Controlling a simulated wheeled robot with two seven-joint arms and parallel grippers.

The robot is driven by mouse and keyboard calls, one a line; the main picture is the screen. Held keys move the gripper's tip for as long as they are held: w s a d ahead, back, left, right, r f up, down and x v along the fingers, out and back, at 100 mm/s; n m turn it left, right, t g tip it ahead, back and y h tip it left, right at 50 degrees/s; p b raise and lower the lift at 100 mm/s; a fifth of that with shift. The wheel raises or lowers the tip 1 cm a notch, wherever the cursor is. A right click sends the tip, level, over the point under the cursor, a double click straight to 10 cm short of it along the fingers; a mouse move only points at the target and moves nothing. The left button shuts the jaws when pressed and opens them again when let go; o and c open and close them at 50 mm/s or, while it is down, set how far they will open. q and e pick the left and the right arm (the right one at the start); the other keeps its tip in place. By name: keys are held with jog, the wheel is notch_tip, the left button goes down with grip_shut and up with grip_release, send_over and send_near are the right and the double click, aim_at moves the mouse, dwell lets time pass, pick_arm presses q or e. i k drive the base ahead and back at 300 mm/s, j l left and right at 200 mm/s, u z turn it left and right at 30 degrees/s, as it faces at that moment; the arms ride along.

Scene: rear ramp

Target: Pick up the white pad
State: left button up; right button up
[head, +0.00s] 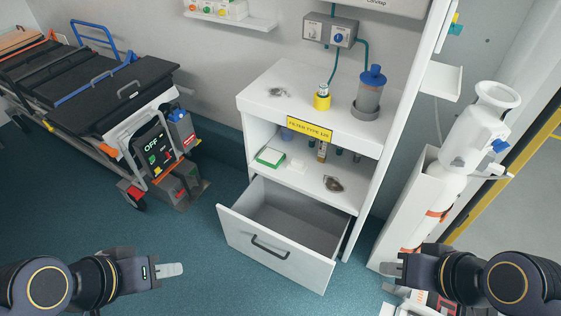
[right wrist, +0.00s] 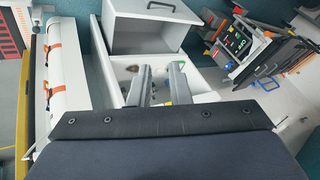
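A small white block (head: 297,165), which may be the white pad, lies on the cabinet's middle shelf. Left of it is a white pad-like item with a green edge (head: 270,157); I cannot tell for certain which is the pad. My left gripper (head: 170,270) is at the lower left, well away from the shelf; its fingers overlap, so its opening is unclear. My right gripper (head: 391,269) is at the lower right, apart from the cabinet. In the right wrist view its two fingers (right wrist: 159,70) stand apart with nothing between them.
The cabinet (head: 265,100) has an open, empty-looking drawer (head: 275,250) jutting out below the shelf. A blue-capped canister (head: 370,95) and a yellow-banded jar (head: 322,98) stand on top. A white cylinder (head: 450,155) is at right, a stretcher (head: 110,95) at left.

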aim_at(296, 166)
jog(key=i+j+z, duration=0.15)
jog(key=i+j, duration=1.1)
